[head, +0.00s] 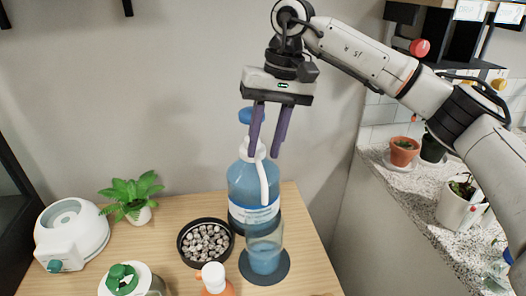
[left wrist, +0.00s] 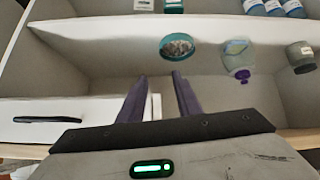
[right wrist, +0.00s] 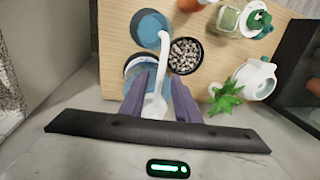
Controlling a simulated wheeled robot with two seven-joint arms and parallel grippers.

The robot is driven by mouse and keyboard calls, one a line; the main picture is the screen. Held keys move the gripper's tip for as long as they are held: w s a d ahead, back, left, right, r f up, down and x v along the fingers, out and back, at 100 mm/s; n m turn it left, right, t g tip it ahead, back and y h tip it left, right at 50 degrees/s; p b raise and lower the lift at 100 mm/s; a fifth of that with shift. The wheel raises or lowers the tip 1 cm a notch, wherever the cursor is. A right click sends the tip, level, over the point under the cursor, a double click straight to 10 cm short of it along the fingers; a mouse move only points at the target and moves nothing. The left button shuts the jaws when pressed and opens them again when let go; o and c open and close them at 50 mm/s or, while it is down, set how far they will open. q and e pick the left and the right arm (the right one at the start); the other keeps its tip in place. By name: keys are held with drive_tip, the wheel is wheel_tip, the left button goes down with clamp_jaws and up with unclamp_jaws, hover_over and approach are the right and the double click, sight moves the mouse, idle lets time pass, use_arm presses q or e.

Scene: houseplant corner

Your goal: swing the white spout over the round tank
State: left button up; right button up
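The white spout (head: 264,184) curves down in front of a large blue bottle (head: 241,185), its tip just above the round clear tank (head: 264,251) of blue liquid. In the right wrist view the spout (right wrist: 164,52) runs from between my fingers to the near right part of the tank's rim (right wrist: 150,27). My right gripper (head: 265,156) points down at the bottle's top, open, one finger on each side of the spout's base; contact is unclear. My left gripper (left wrist: 159,78) is open and empty in the left wrist view, facing shelves; it is outside the head view.
The tank stands on a dark round mat (head: 279,273). A black dish of pebbles (head: 188,258), an orange bottle with a white cap (head: 213,275), a green-capped jar (head: 122,279), a fern (head: 133,192) and a white appliance (head: 72,236) stand to the left.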

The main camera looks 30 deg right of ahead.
wheel_tip(320, 180, up, 8)
drive_tip(key=d, duration=0.1)
drive_tip(key=shift+s+d, duration=0.2)
drive_tip(key=shift+s, duration=0.05)
idle(0.4)
